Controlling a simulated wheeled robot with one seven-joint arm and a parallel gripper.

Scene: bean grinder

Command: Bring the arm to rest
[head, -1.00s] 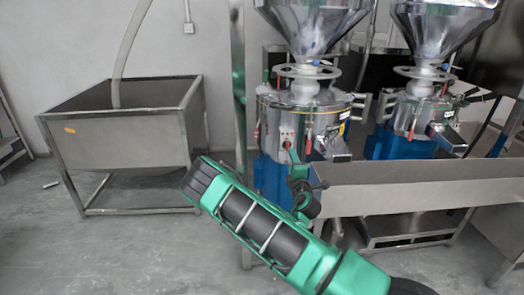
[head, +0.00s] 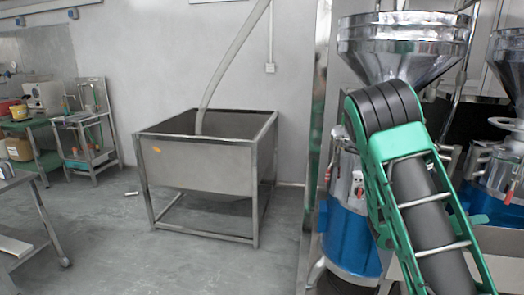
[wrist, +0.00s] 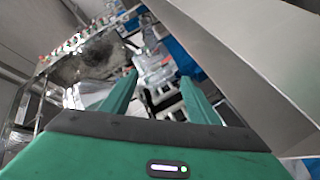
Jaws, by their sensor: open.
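My gripper (wrist: 159,78) shows in the wrist view with its two green fingers apart and nothing between them. Beyond the fingers, the wrist view shows grinder parts at a tilt, and a broad grey metal surface (wrist: 245,60) lies close on the right. In the head view, my green and black arm (head: 425,210) rises at the right, in front of a grinder. My gripper cannot be made out in the head view.
A grinder with a steel hopper (head: 400,45) and blue base (head: 350,235) stands behind my arm. A second hopper (head: 508,70) is at the right edge. A steel bin (head: 200,165) stands mid-left. A green table (head: 35,130) is far left. Grey floor between is open.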

